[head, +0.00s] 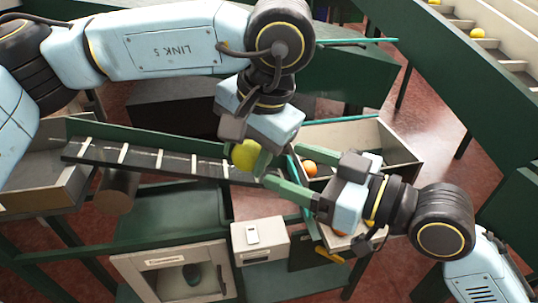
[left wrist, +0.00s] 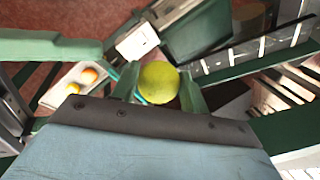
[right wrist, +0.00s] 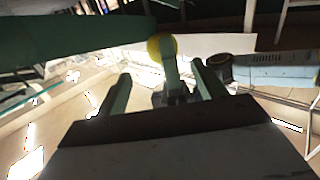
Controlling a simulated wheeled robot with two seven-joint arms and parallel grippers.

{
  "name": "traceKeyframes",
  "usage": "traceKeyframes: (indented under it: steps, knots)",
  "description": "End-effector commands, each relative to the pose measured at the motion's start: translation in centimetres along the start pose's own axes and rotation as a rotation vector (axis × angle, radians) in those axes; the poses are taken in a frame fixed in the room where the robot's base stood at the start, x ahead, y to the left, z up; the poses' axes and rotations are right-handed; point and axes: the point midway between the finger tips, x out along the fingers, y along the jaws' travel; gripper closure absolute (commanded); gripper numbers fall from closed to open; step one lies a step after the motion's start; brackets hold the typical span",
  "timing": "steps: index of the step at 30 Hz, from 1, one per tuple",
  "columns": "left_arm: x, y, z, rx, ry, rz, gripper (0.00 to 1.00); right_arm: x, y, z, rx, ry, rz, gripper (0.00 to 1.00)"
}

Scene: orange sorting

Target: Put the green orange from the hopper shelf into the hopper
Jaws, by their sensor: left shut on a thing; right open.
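The green orange (head: 246,154), yellow-green in colour, is held between the fingers of my left gripper (head: 250,158), above the right end of the dark slatted conveyor. In the left wrist view the green orange (left wrist: 159,82) sits between both fingertips (left wrist: 158,88). My right gripper (head: 283,180) is open and empty, just right of and below the left one. In the right wrist view its fingers (right wrist: 162,90) stand apart, with the green orange (right wrist: 155,47) beyond them, partly hidden by a left finger. I cannot tell which part is the hopper or its shelf.
An orange fruit (head: 310,168) lies beside the right gripper. In the left wrist view two orange fruits (left wrist: 89,75) (left wrist: 72,88) lie on a pale surface. The conveyor (head: 160,161) runs left. A white box (head: 260,240) stands below. The two grippers are close together.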

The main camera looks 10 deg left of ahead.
Motion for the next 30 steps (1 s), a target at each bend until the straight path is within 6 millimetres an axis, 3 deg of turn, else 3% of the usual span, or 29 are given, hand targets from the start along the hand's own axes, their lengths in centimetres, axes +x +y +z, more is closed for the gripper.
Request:
traceKeyframes:
  steps: [3,9,23,30]
  knots:
    - [0.0,0.0,0.0,0.0,0.0,0.0,0.79,2.3,0.0,-0.1,0.002,0.003,-0.001,0.3]
    - [0.0,0.0,0.0,0.0,0.0,0.0,0.79,4.9,0.1,0.0,0.003,0.001,0.0,0.3]
    - [0.0,0.0,0.0,0.0,0.0,0.0,0.79,6.0,0.0,0.1,0.001,-0.001,0.001,0.3]
    - [0.0,0.0,0.0,0.0,0.0,0.0,0.79,6.0,0.1,0.1,0.001,-0.001,0.002,0.62]
